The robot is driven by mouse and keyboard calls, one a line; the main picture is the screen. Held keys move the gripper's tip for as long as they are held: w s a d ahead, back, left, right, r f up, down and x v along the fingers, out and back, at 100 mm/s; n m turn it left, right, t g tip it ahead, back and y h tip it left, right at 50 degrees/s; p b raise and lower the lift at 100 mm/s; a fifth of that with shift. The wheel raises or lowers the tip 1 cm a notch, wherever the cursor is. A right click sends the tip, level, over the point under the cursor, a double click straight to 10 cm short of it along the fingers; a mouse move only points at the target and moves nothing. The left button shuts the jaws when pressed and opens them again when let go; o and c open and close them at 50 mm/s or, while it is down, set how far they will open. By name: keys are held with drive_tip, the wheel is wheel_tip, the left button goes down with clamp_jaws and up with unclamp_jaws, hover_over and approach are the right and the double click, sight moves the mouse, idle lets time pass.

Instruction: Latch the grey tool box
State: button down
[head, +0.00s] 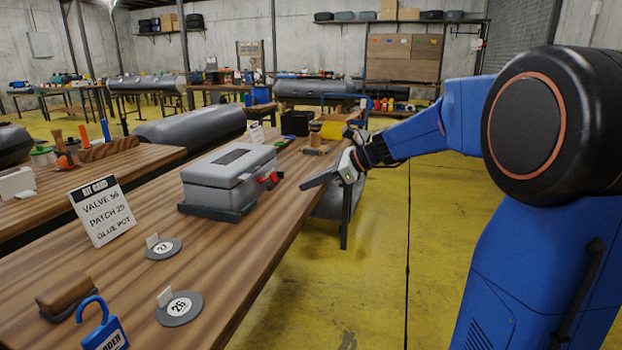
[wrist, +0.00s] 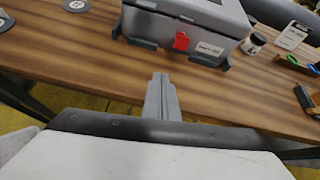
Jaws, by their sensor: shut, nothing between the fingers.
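The grey tool box (head: 230,178) stands on the wooden workbench with its lid down. I cannot tell the latch's exact position.
On the bench (head: 110,262) stand a kit card (head: 102,212), round discs marked 23 (head: 163,249) and 26 (head: 180,308), a brown-topped block (head: 67,292) and a blue padlock-shaped tag (head: 102,328). A black bin (head: 297,122) is behind the box. The yellow floor right of the bench is clear.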

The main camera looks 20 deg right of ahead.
drive_tip(key=shift+m+t, duration=0.3)
drive_tip(key=shift+m, duration=0.5)
drive_tip(key=w+a+f, duration=0.1)
drive_tip(key=w, duration=0.1)
drive_tip(key=w+a+f, duration=0.1)
drive_tip(key=w+a, duration=0.1)
drive_tip(key=w+a+f, duration=0.1)
drive_tip(key=w, duration=0.2)
drive_tip(key=shift+a, duration=0.4)
drive_tip(key=shift+w+a, duration=0.45)
drive_tip(key=shift+a, duration=0.2)
drive_tip(key=shift+r, duration=0.2)
